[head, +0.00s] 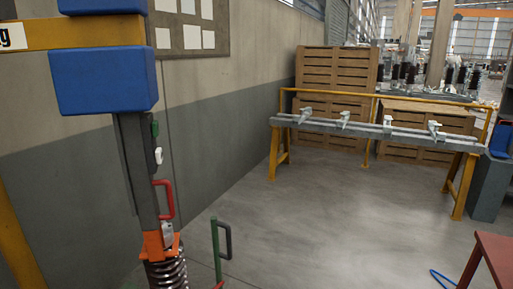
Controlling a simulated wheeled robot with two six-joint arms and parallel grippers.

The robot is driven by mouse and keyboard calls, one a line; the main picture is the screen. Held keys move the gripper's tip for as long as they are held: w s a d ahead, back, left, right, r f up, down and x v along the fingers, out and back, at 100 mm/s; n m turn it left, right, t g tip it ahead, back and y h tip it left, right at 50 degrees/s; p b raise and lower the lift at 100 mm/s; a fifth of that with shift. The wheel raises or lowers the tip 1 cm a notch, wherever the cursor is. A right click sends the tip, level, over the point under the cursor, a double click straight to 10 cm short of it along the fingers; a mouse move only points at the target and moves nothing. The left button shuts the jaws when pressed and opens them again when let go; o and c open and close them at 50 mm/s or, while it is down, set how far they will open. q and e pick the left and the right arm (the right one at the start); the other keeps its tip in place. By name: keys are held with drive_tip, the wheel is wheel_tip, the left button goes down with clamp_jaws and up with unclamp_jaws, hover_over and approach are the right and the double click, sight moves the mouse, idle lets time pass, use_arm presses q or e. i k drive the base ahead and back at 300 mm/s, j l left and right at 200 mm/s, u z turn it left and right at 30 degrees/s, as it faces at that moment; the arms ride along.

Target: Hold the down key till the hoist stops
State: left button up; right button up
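A hoist-like assembly stands close at the left. A yellow beam (75,34) with a partly cut-off label meets a blue block (103,80), and a second blue block (103,5) sits above the beam. Below the lower block is a grey upright bar (137,165) with a red handle (166,200) and a small white part (158,155). An orange collar (158,243) and a dark coil (166,273) lie beneath it. I cannot make out a down key or a control pendant. Neither of my grippers is in view.
A green post with a dark handle (224,240) rises beside the coil. A grey rack on yellow legs (370,136) stands ahead, with wooden crates (335,75) behind. A red-brown table (500,258) is at lower right, a blue loop (440,277) near it. The middle floor is clear.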

sight(159, 153)
drive_tip(key=k+j+u, duration=0.1)
drive_tip(key=u, duration=0.2)
drive_tip(key=k+j+u, duration=0.1)
drive_tip(key=u, duration=0.25)
drive_tip(key=i+l, duration=0.15)
drive_tip(key=i, duration=1.1)
drive_tip(key=i+j+u, duration=0.2)
